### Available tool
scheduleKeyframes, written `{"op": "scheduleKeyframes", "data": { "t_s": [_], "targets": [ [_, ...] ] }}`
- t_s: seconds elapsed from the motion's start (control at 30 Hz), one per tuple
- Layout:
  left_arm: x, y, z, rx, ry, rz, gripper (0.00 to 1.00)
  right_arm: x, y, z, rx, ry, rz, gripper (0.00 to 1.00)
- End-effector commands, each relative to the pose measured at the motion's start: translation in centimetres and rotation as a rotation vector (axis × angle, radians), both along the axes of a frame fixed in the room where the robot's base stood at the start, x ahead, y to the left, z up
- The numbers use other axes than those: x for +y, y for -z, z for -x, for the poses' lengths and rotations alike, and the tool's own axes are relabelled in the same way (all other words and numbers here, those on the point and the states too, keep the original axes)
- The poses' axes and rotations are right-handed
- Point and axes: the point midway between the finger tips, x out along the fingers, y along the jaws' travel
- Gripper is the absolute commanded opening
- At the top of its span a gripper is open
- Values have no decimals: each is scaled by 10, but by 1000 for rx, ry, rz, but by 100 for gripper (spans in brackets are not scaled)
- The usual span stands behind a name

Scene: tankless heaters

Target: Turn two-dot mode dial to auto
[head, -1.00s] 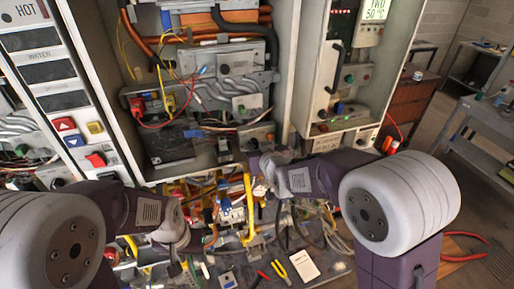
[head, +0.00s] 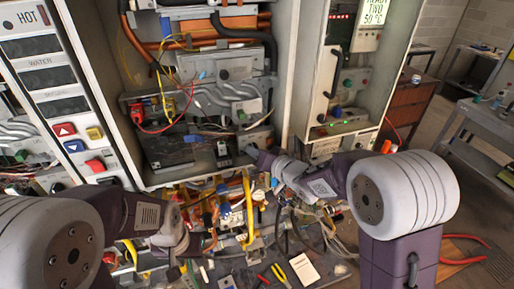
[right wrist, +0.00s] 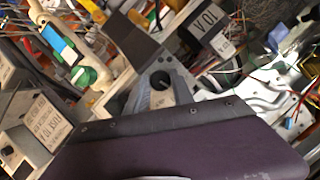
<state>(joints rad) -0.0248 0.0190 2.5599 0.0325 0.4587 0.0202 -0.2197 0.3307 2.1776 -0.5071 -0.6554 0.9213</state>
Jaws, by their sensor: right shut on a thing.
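In the head view, a small grey control box (head: 262,136) sits at the lower right inside the open central cabinet. My right gripper (head: 252,152) reaches its lower left front and is shut on a dark dial there, mostly hidden by the gripper. The dial's dots and auto mark are too small or hidden to read. In the right wrist view, a dark round part (right wrist: 160,82) shows in a grey piece just above my purple gripper body. My left gripper (head: 188,262) points down over the cluttered bench; its fingers are unclear.
A panel with red, blue and yellow buttons (head: 66,130) stands at left. A second open cabinet (head: 340,75) with a lit display stands at right. Wires and tools, including yellow-handled pliers (head: 281,275), crowd the bench below. Loose cables hang in the central cabinet.

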Motion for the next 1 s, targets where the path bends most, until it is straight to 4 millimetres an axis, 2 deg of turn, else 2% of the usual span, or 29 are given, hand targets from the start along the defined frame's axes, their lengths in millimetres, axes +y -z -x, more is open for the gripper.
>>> {"op": "scheduleKeyframes", "data": {
  "t_s": [0.1,0.4,0.97,1.0],
  "targets": [
    [0,-8,0,0,0,0,36,-1,-3,-1,20,2,-69,0],
    [0,-13,0,0,0,0,36,-1,-1,-1,52,3,-178,0],
    [0,-14,0,0,0,0,36,-1,-2,-2,57,3,-205,0],
    [0,-14,0,0,0,0,36,-1,-2,-2,57,3,-205,40]
  ]
}}
